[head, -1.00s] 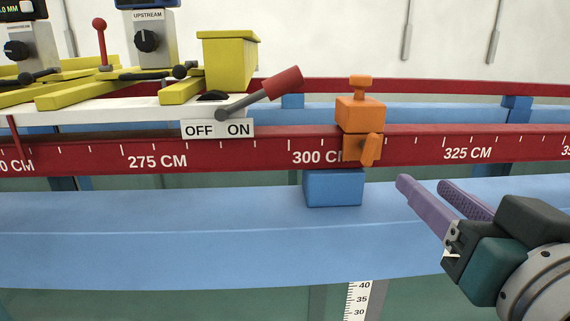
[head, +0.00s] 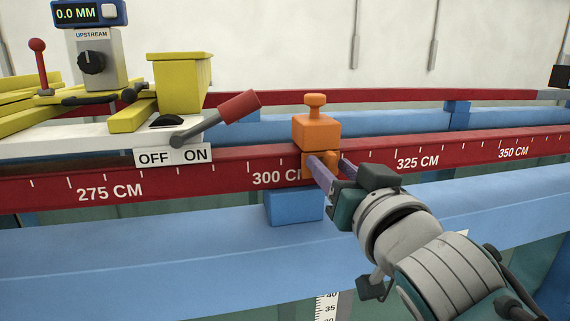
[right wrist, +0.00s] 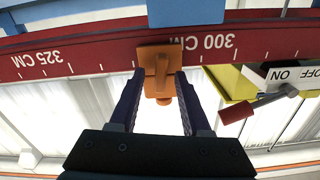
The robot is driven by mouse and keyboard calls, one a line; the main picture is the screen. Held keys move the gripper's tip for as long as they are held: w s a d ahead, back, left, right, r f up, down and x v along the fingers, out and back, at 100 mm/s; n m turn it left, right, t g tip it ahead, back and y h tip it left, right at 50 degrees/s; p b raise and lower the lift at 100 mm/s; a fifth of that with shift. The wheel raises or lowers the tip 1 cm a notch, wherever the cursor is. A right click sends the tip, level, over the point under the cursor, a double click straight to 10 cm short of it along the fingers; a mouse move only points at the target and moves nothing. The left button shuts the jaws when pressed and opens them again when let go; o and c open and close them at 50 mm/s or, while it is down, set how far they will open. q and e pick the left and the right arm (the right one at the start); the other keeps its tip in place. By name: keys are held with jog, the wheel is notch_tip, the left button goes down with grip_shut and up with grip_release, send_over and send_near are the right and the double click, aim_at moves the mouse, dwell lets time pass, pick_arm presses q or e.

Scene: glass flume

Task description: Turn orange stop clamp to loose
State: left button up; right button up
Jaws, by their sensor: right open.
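The orange stop clamp (head: 316,130) sits on the red rail just right of the 300 CM mark, with a knob on top and a small lever on its front face. It also shows in the right wrist view (right wrist: 147,55), upside down, with its lever (right wrist: 161,72) between the fingers. My right gripper (head: 332,167) is open at the clamp's front, its purple fingers on either side of the lever. In the right wrist view the right gripper (right wrist: 156,88) shows a gap around the lever. Contact cannot be told. My left gripper is not in view.
The red rail (head: 225,172) carries a centimetre scale. A blue block (head: 295,207) is below the clamp, by the blue beam (head: 150,255). A red-handled lever (head: 238,107) stands above an OFF/ON label (head: 173,156) to the left, near a yellow box (head: 180,82).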

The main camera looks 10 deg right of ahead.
jog(key=shift+c, duration=0.2)
grip_shut()
dwell(0.5)
